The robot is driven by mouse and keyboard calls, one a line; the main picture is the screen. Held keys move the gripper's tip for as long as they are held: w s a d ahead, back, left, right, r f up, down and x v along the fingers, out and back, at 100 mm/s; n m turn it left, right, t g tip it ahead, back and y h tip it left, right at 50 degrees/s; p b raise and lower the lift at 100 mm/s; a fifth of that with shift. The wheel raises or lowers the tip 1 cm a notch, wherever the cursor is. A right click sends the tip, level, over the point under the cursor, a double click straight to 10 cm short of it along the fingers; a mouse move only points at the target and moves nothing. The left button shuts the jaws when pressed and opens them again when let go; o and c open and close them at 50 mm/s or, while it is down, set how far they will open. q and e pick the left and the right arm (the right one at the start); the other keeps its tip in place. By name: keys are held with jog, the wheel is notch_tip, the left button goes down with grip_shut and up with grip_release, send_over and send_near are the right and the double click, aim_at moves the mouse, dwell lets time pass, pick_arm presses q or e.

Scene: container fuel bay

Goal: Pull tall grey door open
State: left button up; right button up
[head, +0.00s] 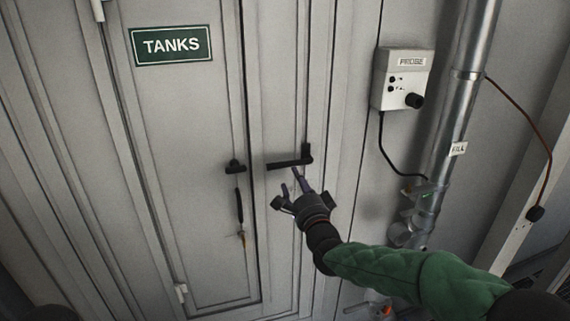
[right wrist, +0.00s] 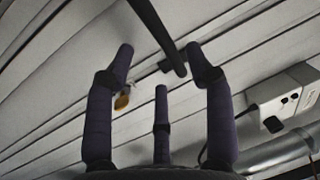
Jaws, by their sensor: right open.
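The tall grey door (head: 205,120) stands shut in the head view, with a green TANKS sign (head: 171,45) high on it. A black lever handle (head: 289,162) lies level at the foot of a thin vertical rod, right of the door's small black latch (head: 235,167). My right gripper (head: 290,188) is open just below the handle. In the right wrist view, the black handle bar (right wrist: 158,36) reaches between the spread fingertips of the right gripper (right wrist: 162,72). I cannot tell whether any finger touches it. My left gripper is not in view.
A white PROBE box (head: 402,78) with a black cable is on the wall to the right. A metal pipe (head: 455,110) with a FILL label runs beside it. Free wall lies between handle and box.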

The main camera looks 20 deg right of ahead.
aim_at(287, 165)
jog(key=w, duration=0.5)
jog(key=w+r, duration=0.1)
jog(key=w, duration=0.2)
jog(key=shift+w+a+r, duration=0.1)
jog(key=shift+w+a, duration=0.05)
jog(key=shift+a, duration=0.05)
grip_shut()
